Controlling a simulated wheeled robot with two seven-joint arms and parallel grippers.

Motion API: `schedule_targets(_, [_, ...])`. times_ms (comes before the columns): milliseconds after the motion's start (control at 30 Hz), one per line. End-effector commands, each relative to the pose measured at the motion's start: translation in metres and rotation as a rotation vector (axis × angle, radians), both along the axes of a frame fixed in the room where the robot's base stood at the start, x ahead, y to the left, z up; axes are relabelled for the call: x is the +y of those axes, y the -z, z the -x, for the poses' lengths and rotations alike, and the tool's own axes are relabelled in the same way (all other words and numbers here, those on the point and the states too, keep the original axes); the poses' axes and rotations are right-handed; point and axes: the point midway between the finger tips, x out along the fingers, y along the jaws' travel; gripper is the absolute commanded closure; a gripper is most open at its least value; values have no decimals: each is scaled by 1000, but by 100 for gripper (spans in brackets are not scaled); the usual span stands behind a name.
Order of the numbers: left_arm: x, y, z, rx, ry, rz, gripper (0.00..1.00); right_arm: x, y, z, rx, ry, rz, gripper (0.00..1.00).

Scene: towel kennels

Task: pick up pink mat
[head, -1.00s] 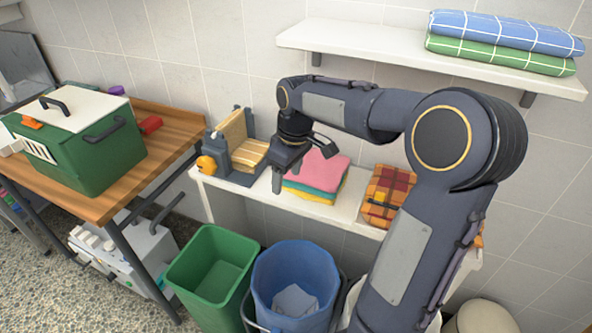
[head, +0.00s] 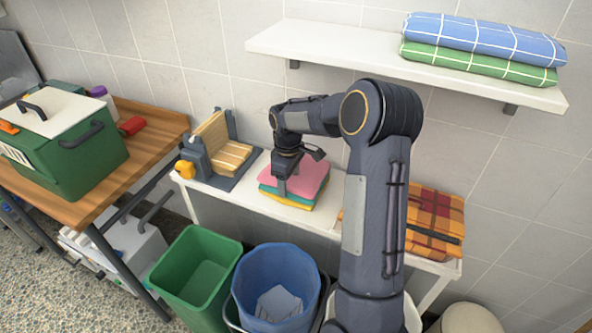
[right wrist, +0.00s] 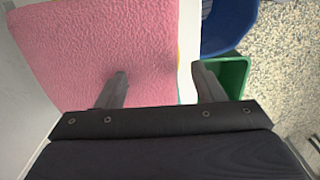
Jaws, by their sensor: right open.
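The pink mat (head: 310,180) lies folded on top of a small stack, with a teal mat (head: 297,197) and a yellow mat (head: 301,206) under it, on a white bench. In the right wrist view the pink mat (right wrist: 95,45) fills the upper left. My right gripper (head: 288,184) is open and empty, pointing down at the stack's near left part. In the right wrist view my right gripper (right wrist: 160,72) has one finger over the pink mat and the other beyond its edge. I cannot tell whether a finger touches it. My left gripper is not in view.
On the white bench (head: 246,190), a wooden-and-grey device (head: 226,150) stands left of the stack and orange plaid cloth (head: 435,215) lies right. A green bin (head: 190,275) and blue bin (head: 262,262) stand in front. A shelf (head: 350,58) with checked towels hangs above.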

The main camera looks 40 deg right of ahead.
Motion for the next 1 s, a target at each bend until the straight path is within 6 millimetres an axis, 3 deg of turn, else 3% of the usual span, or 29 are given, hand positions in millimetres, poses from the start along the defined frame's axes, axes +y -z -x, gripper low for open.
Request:
schedule_targets(200, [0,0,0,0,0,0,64,0,1,0,0,1,0,40])
schedule_targets(567, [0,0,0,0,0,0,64,0,1,0,0,0,0,87])
schedule_targets(1000, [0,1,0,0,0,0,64,0,-11,-1,-2,0,1,87])
